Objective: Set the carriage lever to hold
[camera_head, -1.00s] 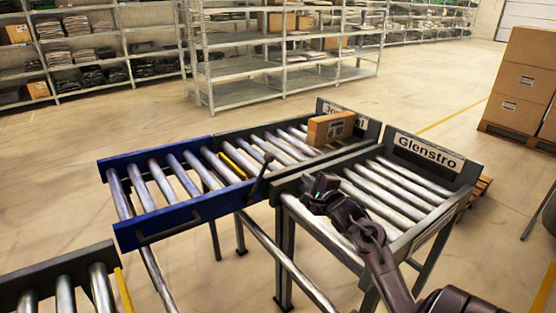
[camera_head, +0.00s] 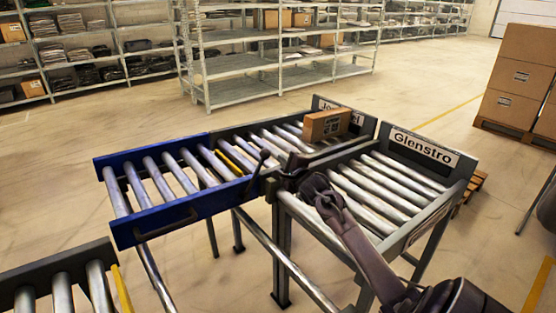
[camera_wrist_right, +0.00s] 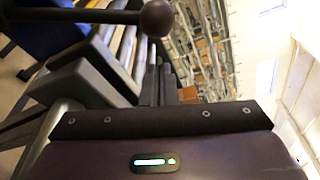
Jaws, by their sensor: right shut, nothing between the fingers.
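The carriage lever (camera_head: 257,171) is a dark rod with a round knob, standing tilted at the right end of the blue carriage's (camera_head: 170,220) near side rail. In the right wrist view its knob (camera_wrist_right: 157,18) is large and close, just beyond the fingertips, with the rod running off to the left. My right gripper (camera_head: 279,182) is shut and empty, just right of the lever at the corner of the Glenstro lane. It shows end-on in the right wrist view (camera_wrist_right: 160,88). Whether it touches the lever I cannot tell. My left gripper is out of view.
The Glenstro roller lane (camera_head: 425,150) lies under and right of my right arm. Behind it a cardboard box (camera_head: 327,125) sits on the neighbouring roller lane. Another roller conveyor (camera_head: 60,290) stands at the lower left. Stacked cartons (camera_head: 518,80) stand at the right.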

